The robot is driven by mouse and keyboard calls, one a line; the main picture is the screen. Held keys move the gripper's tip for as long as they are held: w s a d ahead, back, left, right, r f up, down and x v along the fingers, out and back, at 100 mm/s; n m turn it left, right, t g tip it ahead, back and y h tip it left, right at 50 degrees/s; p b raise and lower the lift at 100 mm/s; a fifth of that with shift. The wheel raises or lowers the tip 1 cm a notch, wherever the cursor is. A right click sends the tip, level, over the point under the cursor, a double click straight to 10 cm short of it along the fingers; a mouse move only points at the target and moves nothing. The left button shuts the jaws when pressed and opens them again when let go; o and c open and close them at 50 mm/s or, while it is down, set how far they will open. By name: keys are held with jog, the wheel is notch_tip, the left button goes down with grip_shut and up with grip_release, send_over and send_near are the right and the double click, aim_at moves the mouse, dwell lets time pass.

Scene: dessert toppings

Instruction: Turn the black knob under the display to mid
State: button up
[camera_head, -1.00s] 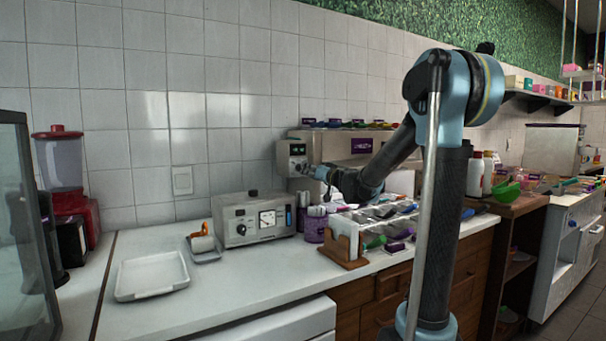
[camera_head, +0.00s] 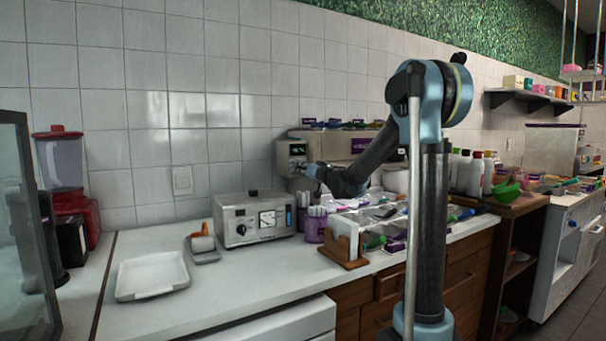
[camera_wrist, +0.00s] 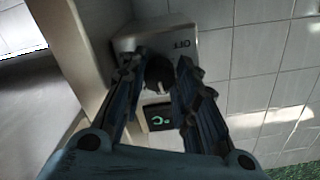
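The black knob (camera_wrist: 158,72) is on the front of a light-coloured control box (camera_wrist: 182,28), near the middle of the wrist view. A light pointer mark on it faces the small dark display (camera_wrist: 160,117) with green signs. The wrist view is upside down, so the display shows below the knob. An inverted label shows on the knob's other side. My gripper (camera_wrist: 160,62) is open, with one finger on each side of the knob; I cannot tell whether they touch it. In the head view the display (camera_head: 298,150) is visible, and my gripper (camera_head: 304,169) covers most of the knob area.
A grey appliance (camera_head: 240,232) with its own dial and gauge stands lower left on the counter. Purple cups (camera_head: 314,228), a wooden napkin holder (camera_head: 344,253) and topping trays (camera_head: 375,226) lie below my arm. The tiled wall is behind.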

jog(key=shift+c, duration=1.3)
jog(key=shift+d+m, duration=0.1)
jog(key=shift+m, duration=0.6)
jog(key=o, duration=0.8)
jog(key=shift+w, duration=0.1)
jog(key=v, duration=1.2)
